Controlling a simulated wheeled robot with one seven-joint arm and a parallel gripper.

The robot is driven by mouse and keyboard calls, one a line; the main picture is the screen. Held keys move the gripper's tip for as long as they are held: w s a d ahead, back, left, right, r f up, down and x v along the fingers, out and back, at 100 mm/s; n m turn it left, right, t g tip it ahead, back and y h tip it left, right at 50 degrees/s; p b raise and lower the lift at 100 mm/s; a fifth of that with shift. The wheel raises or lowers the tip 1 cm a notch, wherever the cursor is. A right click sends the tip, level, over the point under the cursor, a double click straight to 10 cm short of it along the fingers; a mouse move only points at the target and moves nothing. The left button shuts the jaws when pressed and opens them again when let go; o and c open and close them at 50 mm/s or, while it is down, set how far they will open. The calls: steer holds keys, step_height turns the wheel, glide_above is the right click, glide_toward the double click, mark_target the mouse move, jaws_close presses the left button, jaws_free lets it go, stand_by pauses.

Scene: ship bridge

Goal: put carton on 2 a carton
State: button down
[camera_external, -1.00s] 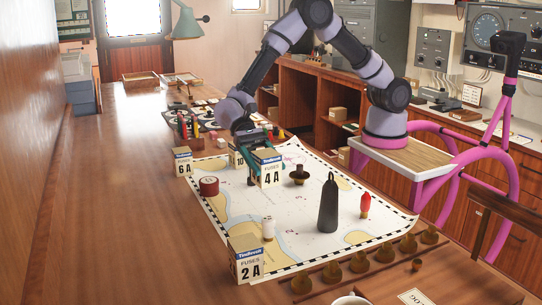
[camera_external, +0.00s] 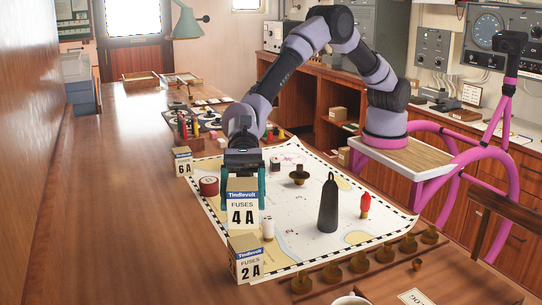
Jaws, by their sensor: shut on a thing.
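My gripper (camera_external: 243,180) is shut on the carton marked 4 A (camera_external: 242,207), with a teal finger on each side of it. I hold this carton upright, its label facing the camera. The carton marked 2 A (camera_external: 246,262) stands upright at the near left corner of the chart. In the picture the 4 A carton is just above and behind the 2 A carton, and they look apart. The exact height of the held carton is hard to tell.
A white cylinder (camera_external: 268,229) stands close to the right of the held carton. A dark tall weight (camera_external: 328,205), a red flare-like piece (camera_external: 365,206) and a dark red roll (camera_external: 209,186) stand on the chart (camera_external: 295,215). A 6 A carton (camera_external: 184,162) is further back. The left tabletop is clear.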

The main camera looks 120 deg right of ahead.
mark_target(244, 218)
steer(key=shift+f, duration=2.45)
steer(key=shift+f, duration=0.1)
jaws_free()
